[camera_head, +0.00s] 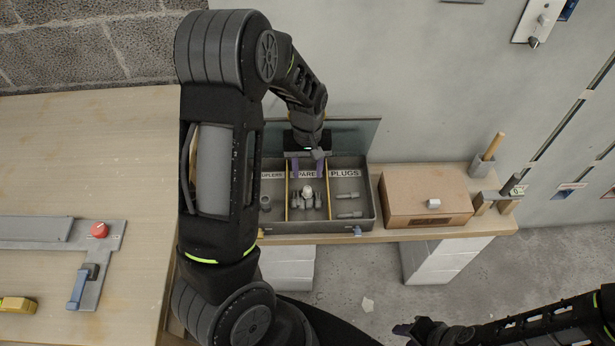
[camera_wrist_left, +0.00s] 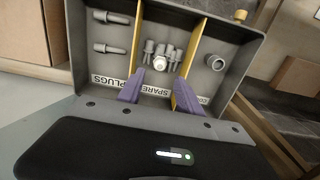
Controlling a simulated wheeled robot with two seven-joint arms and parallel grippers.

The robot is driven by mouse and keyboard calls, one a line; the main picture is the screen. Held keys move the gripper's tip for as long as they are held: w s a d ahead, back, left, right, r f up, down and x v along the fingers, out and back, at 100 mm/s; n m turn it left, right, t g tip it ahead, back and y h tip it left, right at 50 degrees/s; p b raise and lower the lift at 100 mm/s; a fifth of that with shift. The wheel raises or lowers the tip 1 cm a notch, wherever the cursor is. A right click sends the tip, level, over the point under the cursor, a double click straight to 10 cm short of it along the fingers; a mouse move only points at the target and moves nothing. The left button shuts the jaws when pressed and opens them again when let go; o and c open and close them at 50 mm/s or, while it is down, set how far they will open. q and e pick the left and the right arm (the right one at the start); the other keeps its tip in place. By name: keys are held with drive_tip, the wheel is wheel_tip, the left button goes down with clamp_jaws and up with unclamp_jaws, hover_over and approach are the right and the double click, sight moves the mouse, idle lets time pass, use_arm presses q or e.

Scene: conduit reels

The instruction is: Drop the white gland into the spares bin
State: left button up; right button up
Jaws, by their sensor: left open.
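The white gland (camera_head: 307,191) lies in the middle compartment, labelled SPARES, of the grey bin (camera_head: 372,205), among several grey plug-like pieces. In the left wrist view the gland (camera_wrist_left: 160,63) shows its round end, with grey pieces (camera_wrist_left: 171,58) around it. My left gripper (camera_head: 307,170) is over the label side of that compartment. Its purple fingers (camera_wrist_left: 160,88) are open, apart from each other and empty, short of the gland in the wrist view. My right gripper (camera_head: 405,331) is at the lower right, away from the bin, and its jaws are too small to read.
Yellow dividers (camera_head: 287,193) separate the compartments. The PLUGS compartment holds two grey plugs (camera_head: 348,196); the left one holds a grey ring (camera_head: 265,203). A cardboard box (camera_head: 425,190) with a small white piece (camera_head: 433,204) stands right of the bin. The open lid (camera_head: 355,138) stands behind.

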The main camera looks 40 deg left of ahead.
use_arm(q)
drive_tip(key=shift+r, duration=0.8)
drive_tip(key=shift+s, duration=0.1)
